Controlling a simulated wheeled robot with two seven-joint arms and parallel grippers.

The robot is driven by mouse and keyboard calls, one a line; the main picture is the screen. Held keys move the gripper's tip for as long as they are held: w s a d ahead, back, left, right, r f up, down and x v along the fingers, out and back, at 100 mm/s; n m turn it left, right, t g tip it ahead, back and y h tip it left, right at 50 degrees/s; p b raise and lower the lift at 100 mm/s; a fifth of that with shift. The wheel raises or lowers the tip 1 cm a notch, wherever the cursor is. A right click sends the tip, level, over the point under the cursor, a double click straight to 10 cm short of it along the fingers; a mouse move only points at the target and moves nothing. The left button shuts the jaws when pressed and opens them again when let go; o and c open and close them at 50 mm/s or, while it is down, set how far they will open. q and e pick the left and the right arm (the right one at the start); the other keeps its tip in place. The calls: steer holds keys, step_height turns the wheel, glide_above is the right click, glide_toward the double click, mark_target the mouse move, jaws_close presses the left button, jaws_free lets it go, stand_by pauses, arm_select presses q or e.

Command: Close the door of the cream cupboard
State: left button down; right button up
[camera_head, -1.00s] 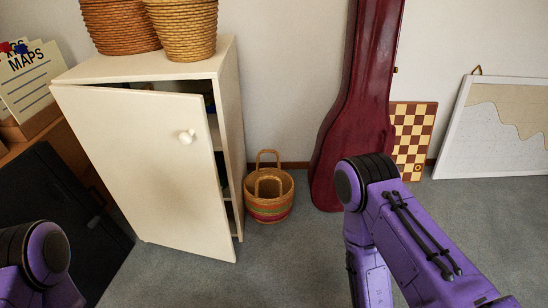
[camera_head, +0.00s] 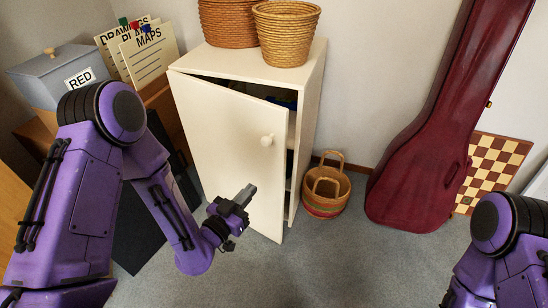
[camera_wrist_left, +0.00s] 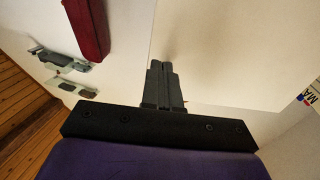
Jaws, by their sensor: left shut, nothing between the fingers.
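The cream cupboard (camera_head: 302,75) stands against the wall. Its door (camera_head: 225,130) is ajar, with a dark gap along the top and the right side. My left gripper (camera_head: 246,195) is shut and empty, in front of the door's lower right part, below the knob. In the left wrist view its closed fingers (camera_wrist_left: 163,82) show before a large pale surface; I cannot tell whether they touch the door. My right gripper is out of view; only part of that arm shows at the lower right.
Two wicker baskets (camera_head: 286,35) stand on the cupboard. A striped basket (camera_head: 325,195) sits on the floor to its right, then a dark red instrument case (camera_head: 420,170) and a checkered board (camera_head: 492,165). A grey box (camera_head: 55,80) and card files (camera_head: 150,50) are at left.

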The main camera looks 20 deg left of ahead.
mark_target(279, 158)
arm_select(q)
steer(key=x, duration=1.2)
steer(key=shift+w+d+f, duration=0.15)
steer(key=shift+w, duration=0.2)
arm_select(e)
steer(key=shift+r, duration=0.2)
